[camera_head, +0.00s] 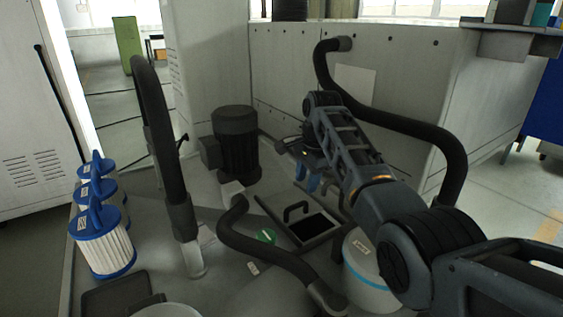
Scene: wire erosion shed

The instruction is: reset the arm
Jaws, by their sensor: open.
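My arm reaches in from the lower right of the head view and stretches toward the middle of the picture. My gripper (307,180) is at its far end, pointing down, with blue fingers apart and nothing seen between them. It hangs near a dark tray-like frame with a black handle (296,208). I cannot tell how high it is above that frame. My own wrist and forearm hide part of what lies behind and below.
Blue-and-white filter cartridges (103,240) stand at the left. A dark motor (236,145) stands at the back. Black hoses (160,130) (425,130) rise on both sides, and another hose (262,252) crosses the front. A white canister (366,275) sits under my arm.

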